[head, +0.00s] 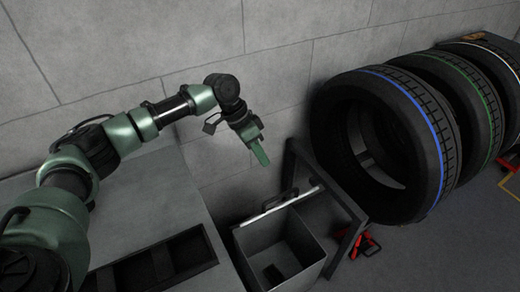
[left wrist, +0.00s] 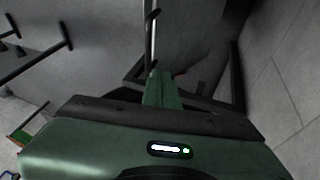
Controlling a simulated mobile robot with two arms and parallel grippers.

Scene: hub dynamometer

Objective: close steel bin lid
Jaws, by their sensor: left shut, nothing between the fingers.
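The steel bin (head: 262,240) is a grey box open at the top, with a dark inside, at the bottom middle of the head view. Its lid (head: 281,207) appears raised along the bin's back edge, seen nearly edge-on as a pale strip. A dark handle (head: 284,197) sits behind that strip. My left gripper (head: 262,156) is shut and empty, above and behind the lid, pointing down and apart from it. In the left wrist view, the closed green fingers (left wrist: 162,88) show near the lid's pale edge (left wrist: 153,42). My right gripper is out of view.
A dark frame (head: 337,180) stands close behind and right of the bin. Large tyres (head: 432,150) stand on the right, and a red object (head: 367,244) lies on the floor. A grey bench with a dark tray (head: 150,265) is left of the bin. A concrete wall is behind.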

